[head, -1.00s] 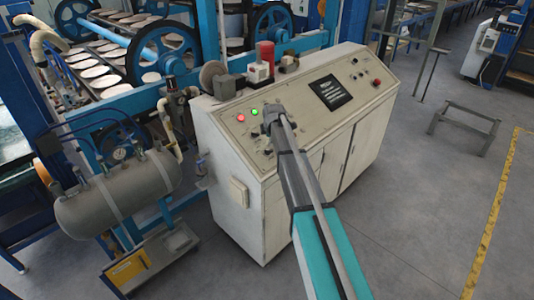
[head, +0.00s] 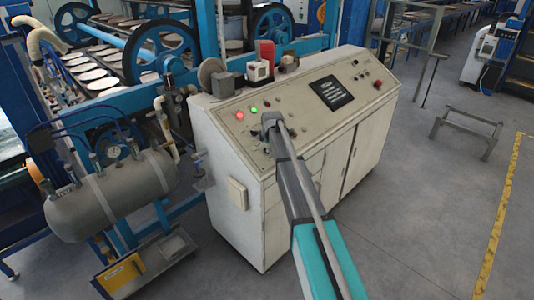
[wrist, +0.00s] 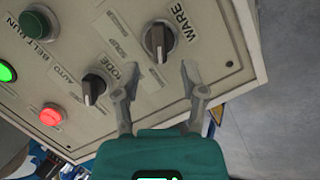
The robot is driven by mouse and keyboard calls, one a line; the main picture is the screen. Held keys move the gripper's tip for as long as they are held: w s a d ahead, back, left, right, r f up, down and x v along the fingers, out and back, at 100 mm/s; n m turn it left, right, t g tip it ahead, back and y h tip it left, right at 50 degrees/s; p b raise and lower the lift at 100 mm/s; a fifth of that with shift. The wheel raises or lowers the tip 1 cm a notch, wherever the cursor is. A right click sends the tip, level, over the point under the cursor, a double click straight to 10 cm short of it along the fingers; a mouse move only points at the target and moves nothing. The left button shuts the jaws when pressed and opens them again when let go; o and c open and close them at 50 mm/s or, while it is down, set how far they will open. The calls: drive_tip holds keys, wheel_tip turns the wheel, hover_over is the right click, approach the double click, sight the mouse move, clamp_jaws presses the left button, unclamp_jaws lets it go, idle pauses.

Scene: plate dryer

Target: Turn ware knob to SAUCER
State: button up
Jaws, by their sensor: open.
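The ware knob (wrist: 159,41) is a black rotary knob with a grey pointer, beside the printed word WARE on the cream control panel (wrist: 215,45). In the wrist view it sits beyond and roughly between my fingertips, a little nearer the left one. My gripper (wrist: 158,75) is open and empty, with its fingers pointing at the panel and apart from the knob. In the head view my gripper (head: 272,120) is over the left part of the console, and my arm hides the knob there.
The mode knob (wrist: 94,87) is left of my left finger. A green button (wrist: 36,24) and a red light (wrist: 51,115) lie farther left. In the head view the console's dark screen (head: 331,93) is to the right.

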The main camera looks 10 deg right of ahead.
drive_tip(key=shift+b+x, duration=1.2)
drive_tip(key=shift+x, duration=0.5)
drive_tip(key=shift+c, duration=0.2)
drive_tip(key=shift+r, duration=0.1)
clamp_jaws()
drive_tip(key=shift+s, duration=0.1)
